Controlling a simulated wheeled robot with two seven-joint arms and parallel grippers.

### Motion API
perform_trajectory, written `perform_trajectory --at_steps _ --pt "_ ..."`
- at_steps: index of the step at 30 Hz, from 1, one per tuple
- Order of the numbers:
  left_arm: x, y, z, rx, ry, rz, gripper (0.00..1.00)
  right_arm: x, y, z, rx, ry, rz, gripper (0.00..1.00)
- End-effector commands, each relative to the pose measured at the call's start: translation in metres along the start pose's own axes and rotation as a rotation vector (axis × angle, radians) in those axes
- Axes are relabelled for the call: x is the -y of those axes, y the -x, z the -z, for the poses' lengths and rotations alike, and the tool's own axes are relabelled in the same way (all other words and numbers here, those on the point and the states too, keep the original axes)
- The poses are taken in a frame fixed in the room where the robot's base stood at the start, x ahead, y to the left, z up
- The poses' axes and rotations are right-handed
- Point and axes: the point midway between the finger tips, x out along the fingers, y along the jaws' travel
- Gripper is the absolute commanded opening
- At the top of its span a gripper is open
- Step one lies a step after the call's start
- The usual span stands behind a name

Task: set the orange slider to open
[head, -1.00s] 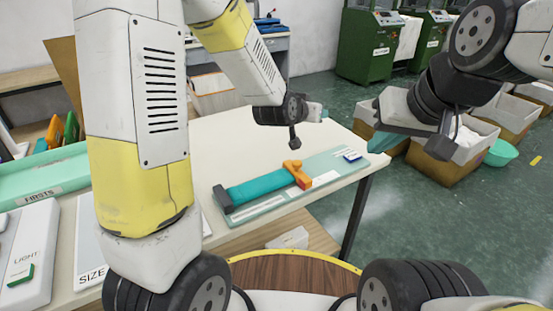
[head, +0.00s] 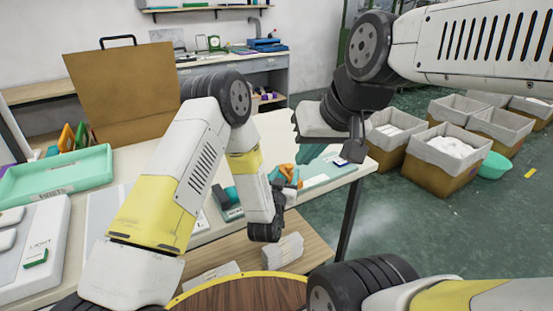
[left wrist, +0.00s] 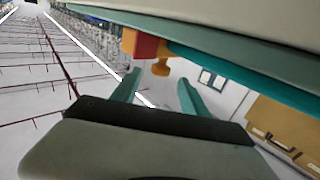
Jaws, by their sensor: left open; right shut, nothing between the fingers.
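The orange slider (head: 288,170) sits on the pale green board (head: 322,175) near the table's right front edge. A dark end of its teal bar (head: 221,196) shows left of my arm; the middle is hidden behind it. My left gripper (head: 285,180) is open beside the slider. In the left wrist view my left gripper's two teal fingers (left wrist: 160,78) are apart, with the orange knob (left wrist: 162,68) near their tips; contact cannot be told. The red-orange slider body (left wrist: 140,45) is above them. My right gripper (head: 311,151) is shut and empty, above the board's right part.
A mint tray (head: 55,178) and a white LIGHT box (head: 40,240) stand at the table's left. A brown board (head: 125,95) stands behind. Lined boxes (head: 445,150) and a green basin (head: 494,165) are on the floor at right.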

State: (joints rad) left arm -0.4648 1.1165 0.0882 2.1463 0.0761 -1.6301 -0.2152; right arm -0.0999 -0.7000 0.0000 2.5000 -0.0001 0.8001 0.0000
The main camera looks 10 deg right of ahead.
Motion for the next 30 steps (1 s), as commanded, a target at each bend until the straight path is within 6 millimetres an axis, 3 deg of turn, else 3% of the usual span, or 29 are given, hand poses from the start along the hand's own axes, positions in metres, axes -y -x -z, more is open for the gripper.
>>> perform_trajectory --at_steps 9,20,27,28,30 --pt "0.000 -0.044 0.000 0.000 -0.001 0.000 0.52 0.000 0.000 0.000 0.000 0.000 0.000 0.00" --pt "0.000 -0.050 0.000 0.002 0.000 0.000 0.52 0.000 0.000 0.000 0.000 0.000 0.000 0.00" --pt "0.000 -0.050 0.000 0.002 0.000 0.000 0.05 0.000 0.000 0.000 0.000 0.000 0.000 0.00" --pt "0.000 -0.050 0.000 0.002 0.000 0.000 0.00 0.000 0.000 0.000 0.000 0.000 0.000 0.00" --pt "0.000 -0.050 0.000 0.002 0.000 0.000 0.00 0.000 0.000 0.000 0.000 0.000 0.000 0.00"
